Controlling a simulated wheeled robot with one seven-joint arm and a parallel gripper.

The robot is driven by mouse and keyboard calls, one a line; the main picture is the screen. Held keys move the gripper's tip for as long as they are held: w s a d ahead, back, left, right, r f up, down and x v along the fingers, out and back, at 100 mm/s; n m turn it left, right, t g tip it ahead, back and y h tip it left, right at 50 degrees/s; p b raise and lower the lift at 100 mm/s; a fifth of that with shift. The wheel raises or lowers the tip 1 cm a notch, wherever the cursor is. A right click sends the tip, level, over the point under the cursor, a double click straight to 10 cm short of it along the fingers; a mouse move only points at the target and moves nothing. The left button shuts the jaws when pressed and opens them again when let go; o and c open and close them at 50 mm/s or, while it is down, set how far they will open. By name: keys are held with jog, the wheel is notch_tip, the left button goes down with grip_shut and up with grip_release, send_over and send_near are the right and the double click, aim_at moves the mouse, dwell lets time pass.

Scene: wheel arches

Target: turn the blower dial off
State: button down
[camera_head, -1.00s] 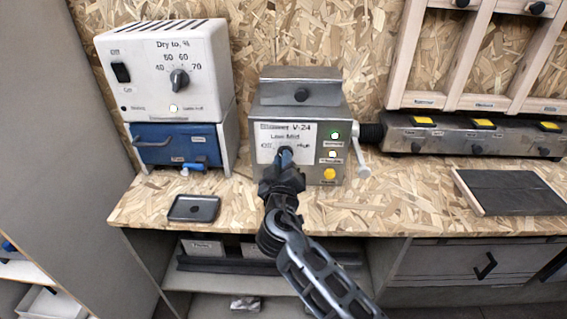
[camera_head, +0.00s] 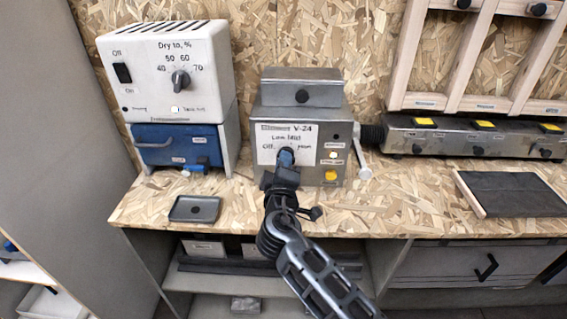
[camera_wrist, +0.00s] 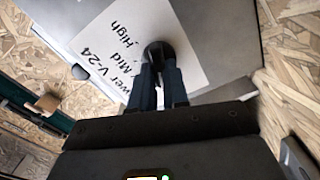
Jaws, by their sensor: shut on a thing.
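The blower unit (camera_head: 299,118) is a grey metal box marked V-24 on the bench, with a white dial plate lettered Off, Low, Mid and High. Its black dial (camera_wrist: 160,51) sits on that plate. My gripper (camera_head: 286,158) reaches it from the front, and its two blue-dark fingers are shut on the dial in the wrist view (camera_wrist: 158,75). The plate's lettering looks tilted there, so my wrist is rolled relative to it. The fingers hide the dial's pointer, so I cannot tell its setting. The top lamp (camera_head: 335,138) on the unit looks dark.
A white dryer box (camera_head: 165,70) with its own dial stands left, above a blue drawer unit (camera_head: 178,146). A small black tray (camera_head: 194,209) lies in front. A lever (camera_head: 361,158) sticks out at the blower's right side. A dark board (camera_head: 512,192) lies far right.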

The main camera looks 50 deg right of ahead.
jog(key=shift+a, duration=0.1)
jog(key=c, duration=1.1)
grip_release()
jog(key=b+v, duration=0.1)
jog(key=v, duration=0.6)
jog(key=shift+s+a+b, duration=0.25)
jog(key=shift+a+b, duration=0.05)
jog(key=shift+b, duration=0.05)
